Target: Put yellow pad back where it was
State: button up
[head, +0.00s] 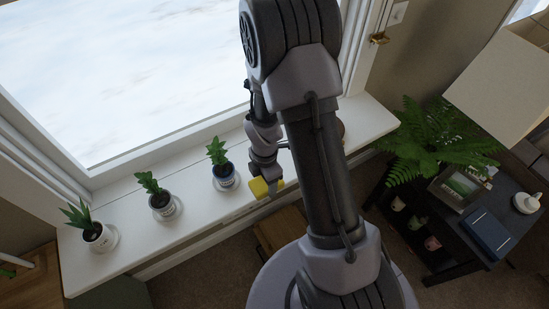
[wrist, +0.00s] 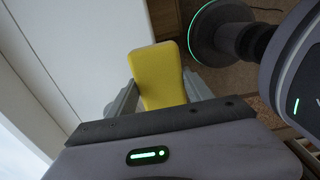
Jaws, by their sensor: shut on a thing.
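The yellow pad (wrist: 158,73) is held between the two fingers of my gripper (wrist: 160,100) in the wrist view, and it sticks out past the fingertips. In the head view the yellow pad (head: 259,187) shows as a small yellow patch at the end of my gripper (head: 268,184), by the front edge of the white windowsill (head: 190,218). My gripper is shut on the pad. I cannot tell whether the pad touches the sill. My arm hides part of the sill to the right.
A wooden piece (head: 280,232) stands below the sill. At right, a dark side table (head: 462,240) holds a fern (head: 435,140), a photo frame (head: 460,186) and a blue book (head: 487,232).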

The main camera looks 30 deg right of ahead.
jog(key=w+d, duration=0.2)
jog(key=w, duration=0.1)
jog(key=w+d+f+b, duration=0.1)
jog(key=w+d, duration=0.5)
jog(key=shift+w+d+f, duration=0.2)
notch_tip(320, 180, down, 4)
jog(key=shift+s+r+b, duration=0.1)
jog(key=shift+r+b, duration=0.15)
jog(key=shift+b, duration=0.7)
jog(key=shift+a, duration=0.1)
jog(key=o, duration=1.3)
